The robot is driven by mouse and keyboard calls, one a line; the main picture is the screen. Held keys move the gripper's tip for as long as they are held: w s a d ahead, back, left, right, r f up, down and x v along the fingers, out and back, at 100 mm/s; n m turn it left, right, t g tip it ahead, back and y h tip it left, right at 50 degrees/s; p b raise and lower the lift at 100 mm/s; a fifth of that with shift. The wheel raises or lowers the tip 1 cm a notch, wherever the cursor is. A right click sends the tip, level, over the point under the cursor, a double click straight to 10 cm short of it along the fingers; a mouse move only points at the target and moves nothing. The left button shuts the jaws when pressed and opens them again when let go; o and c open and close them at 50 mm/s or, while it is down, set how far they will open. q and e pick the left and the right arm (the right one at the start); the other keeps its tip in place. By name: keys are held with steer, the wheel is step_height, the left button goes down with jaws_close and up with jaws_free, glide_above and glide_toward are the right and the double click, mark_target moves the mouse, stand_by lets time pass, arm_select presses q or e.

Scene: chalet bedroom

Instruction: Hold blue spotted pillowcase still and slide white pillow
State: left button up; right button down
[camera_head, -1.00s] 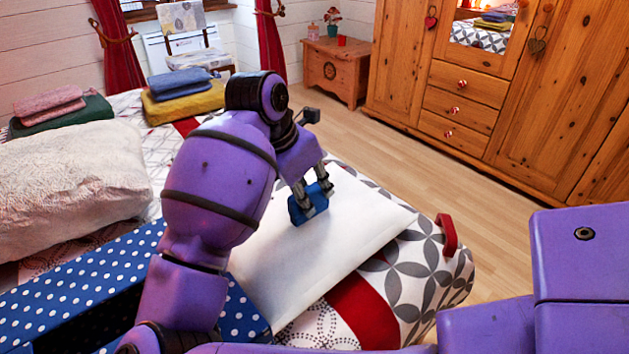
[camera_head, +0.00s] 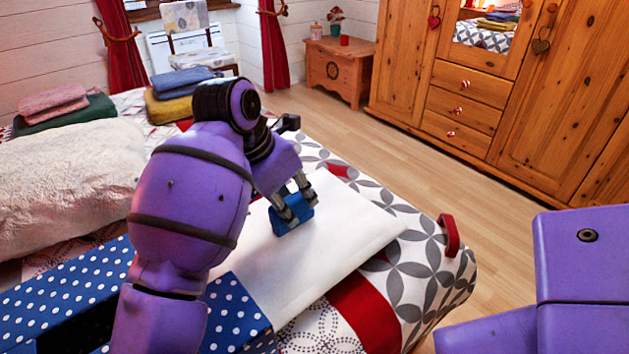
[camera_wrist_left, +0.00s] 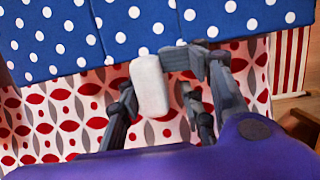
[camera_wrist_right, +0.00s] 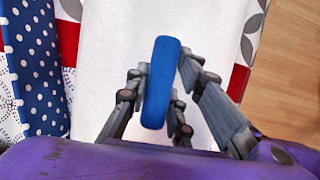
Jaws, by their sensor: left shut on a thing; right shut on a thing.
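The white pillow (camera_head: 345,235) lies flat on the bed, its left end against the open edge of the blue spotted pillowcase (camera_head: 235,312). How far it reaches inside is hidden by my right arm. My right gripper (camera_head: 291,210) is shut on a blue rounded tab on top of the pillow; the tab also shows between its fingers in the right wrist view (camera_wrist_right: 161,85). My left gripper (camera_wrist_left: 168,80) is shut on a white rounded tab at the pillowcase's edge in the left wrist view. It is outside the head view.
A fluffy cream pillow (camera_head: 65,185) lies on the left of the bed. Folded towels (camera_head: 180,95) lie at the back. A red piece (camera_head: 448,235) stands at the bed's right edge. The floor (camera_head: 400,155) between bed and wardrobe (camera_head: 490,90) is clear.

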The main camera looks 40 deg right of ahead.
mark_target(270, 213)
steer(key=shift+a+f, duration=0.25)
steer(key=shift+a, duration=0.05)
steer(key=shift+s+a, duration=0.1)
steer(key=shift+a, duration=1.95)
steer(key=shift+s+a, duration=0.1)
steer(key=shift+a, duration=1.9)
steer(key=c, duration=1.6)
jaws_free()
steer(key=shift+f, duration=0.1)
steer(key=shift+c, duration=0.2)
steer(key=shift+o, duration=0.9)
steer(key=shift+d, duration=0.1)
steer(key=shift+r, duration=0.2)
